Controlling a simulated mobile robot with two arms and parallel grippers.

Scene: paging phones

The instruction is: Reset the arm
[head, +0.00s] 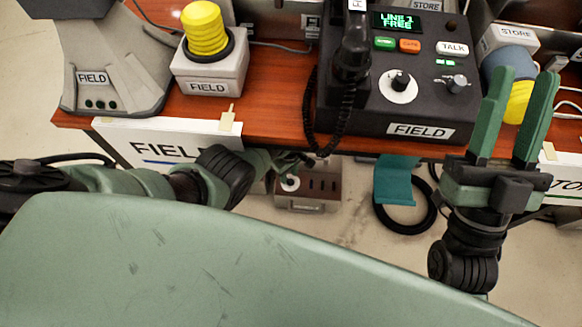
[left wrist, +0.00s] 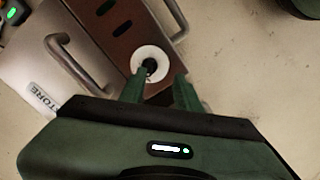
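My left arm reaches in from the left in the head view. Its gripper (head: 290,162) is below the front edge of the desk, small and partly hidden there. In the left wrist view my left gripper (left wrist: 157,80) has its two green fingers apart with nothing between them. A white ring with a dark centre (left wrist: 151,63) on a brown panel shows beyond the fingertips; I cannot tell how far away it is. My right gripper (head: 520,90) points upward at the right of the head view. Its green fingers are spread and empty, in front of the desk edge.
The wooden desk (head: 272,97) holds a black FIELD console (head: 425,105) with a handset (head: 353,50), a yellow beacon (head: 205,28) and a grey FIELD unit (head: 120,60).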

